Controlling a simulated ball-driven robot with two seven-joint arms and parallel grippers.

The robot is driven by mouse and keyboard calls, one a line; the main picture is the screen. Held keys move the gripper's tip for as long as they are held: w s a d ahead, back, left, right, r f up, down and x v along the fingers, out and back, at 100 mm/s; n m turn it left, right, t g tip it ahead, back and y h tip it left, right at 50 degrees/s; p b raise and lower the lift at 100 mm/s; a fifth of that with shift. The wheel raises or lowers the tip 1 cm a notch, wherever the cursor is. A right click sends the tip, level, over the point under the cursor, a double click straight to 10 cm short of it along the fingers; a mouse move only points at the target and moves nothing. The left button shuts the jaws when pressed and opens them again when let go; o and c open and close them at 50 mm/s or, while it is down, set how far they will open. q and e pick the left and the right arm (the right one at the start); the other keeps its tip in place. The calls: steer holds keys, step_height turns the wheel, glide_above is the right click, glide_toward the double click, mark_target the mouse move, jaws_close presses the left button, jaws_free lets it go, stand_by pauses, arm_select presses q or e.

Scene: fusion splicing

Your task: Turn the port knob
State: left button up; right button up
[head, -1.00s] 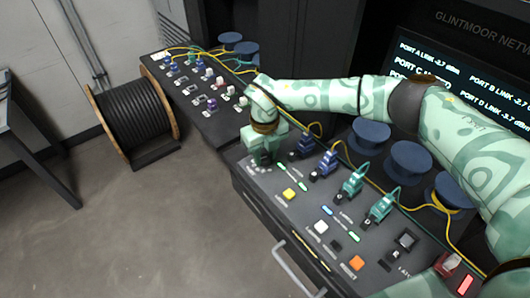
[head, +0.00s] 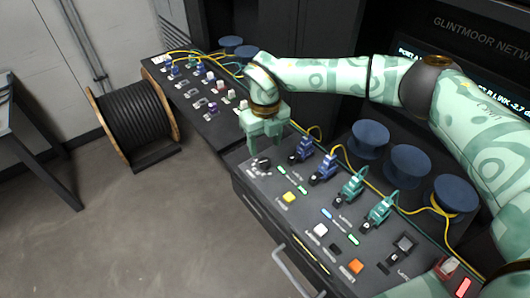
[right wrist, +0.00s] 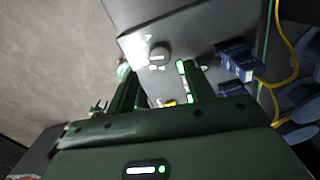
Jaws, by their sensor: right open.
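The port knob (head: 261,165) is a dark round knob at the far left corner of the near console's panel. In the right wrist view the knob (right wrist: 158,52) is grey, with a light mark on its face and small light labels around it. My right gripper (head: 265,146) is above and just behind the knob, fingers pointing down, apart from it. In the right wrist view the gripper's two dark green fingers (right wrist: 157,88) stand apart with nothing held between them.
Blue plugs (head: 302,150) and teal plugs (head: 351,186) with yellow cables stand right of the knob. A yellow button (head: 289,197) is in front. Blue spools (head: 407,165) line the back. A cable drum (head: 137,120) stands on the floor.

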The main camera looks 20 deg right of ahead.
mark_target(265, 161)
step_height(265, 161, up, 10)
steer(key=shift+r+p, duration=0.15)
steer(key=shift+p, duration=0.15)
stand_by(0.3)
